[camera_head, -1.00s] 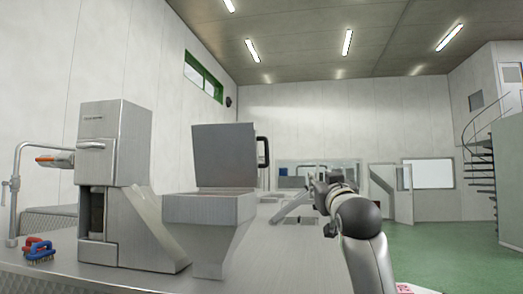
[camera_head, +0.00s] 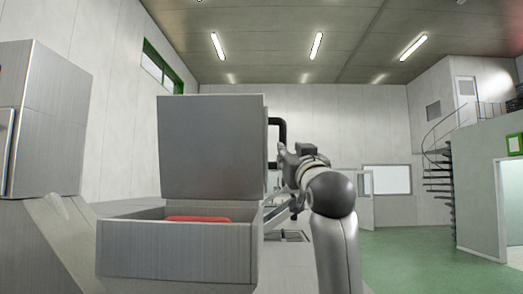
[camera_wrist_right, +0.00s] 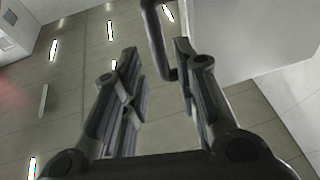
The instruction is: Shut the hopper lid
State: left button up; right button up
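The hopper (camera_head: 180,250) is a grey metal box in the lower middle of the head view. Its lid (camera_head: 212,150) stands upright at the back, open, with a dark bar handle (camera_head: 282,138) on its right edge. Something red (camera_head: 198,218) lies inside the hopper. My right gripper (camera_head: 283,158) is beside the handle. In the right wrist view my right gripper (camera_wrist_right: 155,65) has its fingers apart, with the handle (camera_wrist_right: 158,45) showing between and beyond them and the lid (camera_wrist_right: 245,35) at upper right. Whether they touch cannot be told. My left gripper is not in view.
A tall steel machine (camera_head: 45,120) stands to the left of the hopper. A steel counter (camera_head: 290,262) runs back behind the hopper. Open green floor (camera_head: 420,262) lies to the right, with a spiral stair (camera_head: 437,180) farther back.

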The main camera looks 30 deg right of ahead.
aim_at(284, 141)
jog(key=w+r+p, duration=0.1)
jog(key=w+d+r+p, duration=0.1)
jog(key=w+r+p, duration=0.1)
jog(key=p, duration=0.1)
jog(key=shift+d+r, duration=0.25)
jog(key=shift+d, duration=0.1)
jog(key=w, duration=0.1)
jog(key=w+p, duration=0.1)
jog(key=w, duration=0.1)
jog(key=shift+w+d+r+p, duration=0.1)
jog(key=shift+d+r+p, duration=0.2)
jog(key=shift+d, duration=0.1)
jog(key=shift+p+x, duration=0.55)
jog(key=shift+x, duration=0.3)
jog(key=shift+w+d, duration=0.1)
jog(key=shift+w, duration=0.05)
jog(key=shift+r, duration=0.1)
jog(key=shift+w, duration=0.2)
jog(key=shift+c, duration=0.2)
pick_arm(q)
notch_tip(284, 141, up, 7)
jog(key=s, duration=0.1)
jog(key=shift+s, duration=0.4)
pick_arm(e)
grip_shut()
